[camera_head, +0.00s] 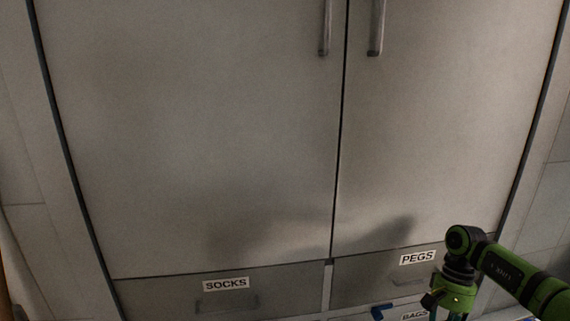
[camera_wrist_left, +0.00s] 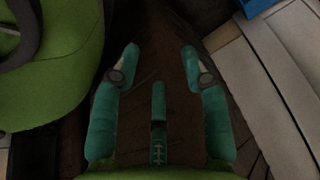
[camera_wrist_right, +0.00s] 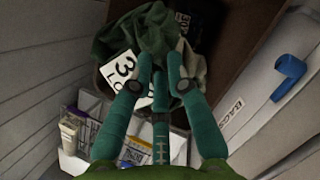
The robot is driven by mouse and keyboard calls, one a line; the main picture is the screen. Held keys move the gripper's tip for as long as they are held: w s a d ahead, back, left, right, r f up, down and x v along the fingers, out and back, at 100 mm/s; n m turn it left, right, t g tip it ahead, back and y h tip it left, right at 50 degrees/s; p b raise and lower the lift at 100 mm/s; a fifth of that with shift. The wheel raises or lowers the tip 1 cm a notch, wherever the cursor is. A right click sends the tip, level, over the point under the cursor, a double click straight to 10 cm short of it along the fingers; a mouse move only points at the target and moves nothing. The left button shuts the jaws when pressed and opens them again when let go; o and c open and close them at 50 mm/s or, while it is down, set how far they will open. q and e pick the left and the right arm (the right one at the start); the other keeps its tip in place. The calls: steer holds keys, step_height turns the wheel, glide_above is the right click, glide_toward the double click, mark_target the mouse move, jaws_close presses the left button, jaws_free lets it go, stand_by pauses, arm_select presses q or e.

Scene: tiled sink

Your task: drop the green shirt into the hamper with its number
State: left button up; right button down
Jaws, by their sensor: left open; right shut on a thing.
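The green shirt (camera_wrist_right: 150,30) hangs crumpled in my right gripper (camera_wrist_right: 160,78), whose fingers are shut on it. A white patch with black print (camera_wrist_right: 120,70) lies by the cloth; I read a "3" and "LO", the rest is hidden by a finger. A dark patch with pale, partly hidden figures shows behind the cloth; I cannot tell what it belongs to. In the head view my right gripper is at the lower right edge, its fingers cut off. My left gripper (camera_wrist_left: 160,52) is open and empty over a dark brown surface. I cannot make out a hamper for certain.
A tall cabinet (camera_head: 200,120) fills the head view, with drawers labelled SOCKS (camera_head: 226,284) and PEGS (camera_head: 417,258) below. A BAGS front (camera_wrist_right: 250,85) with a blue handle (camera_wrist_right: 294,66) stands right of my right gripper. Bottles and small containers (camera_wrist_right: 72,130) stand at lower left there.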

arm_select(q)
steer(key=shift+w, duration=0.25)
arm_select(e)
steer(key=shift+f, duration=0.15)
steer(key=c, duration=1.1)
jaws_free()
steer(key=v, duration=1.2)
steer(key=shift+a, duration=0.1)
